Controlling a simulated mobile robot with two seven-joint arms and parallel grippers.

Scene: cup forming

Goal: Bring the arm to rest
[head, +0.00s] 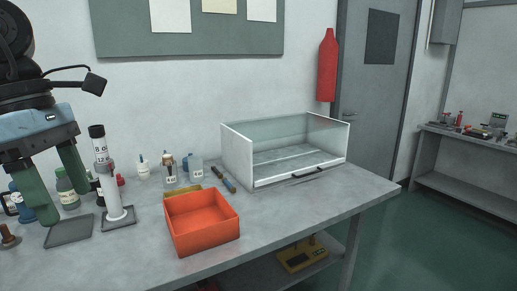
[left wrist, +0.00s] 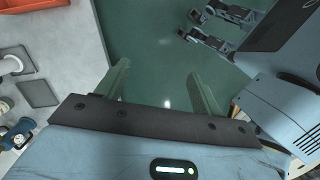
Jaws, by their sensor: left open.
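My left gripper (head: 64,208) hangs at the left of the head view, its two green fingers spread apart with nothing between them. In the left wrist view the open fingers (left wrist: 160,74) show against the green floor, clear of the table. In the head view the gripper overlaps a dark square pad (head: 70,230) and bottles at the table's left; its height above them is hard to judge. A white cylinder (head: 114,205) stands upright on a dark base, with a black-capped tube (head: 98,143) showing behind it. My right gripper cannot be made out.
An orange open bin (head: 203,238) stands on the grey table (head: 290,208). Behind it are small labelled bottles (head: 169,172). A clear-walled case (head: 238,153) stands at the back right. The table's front right is bare.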

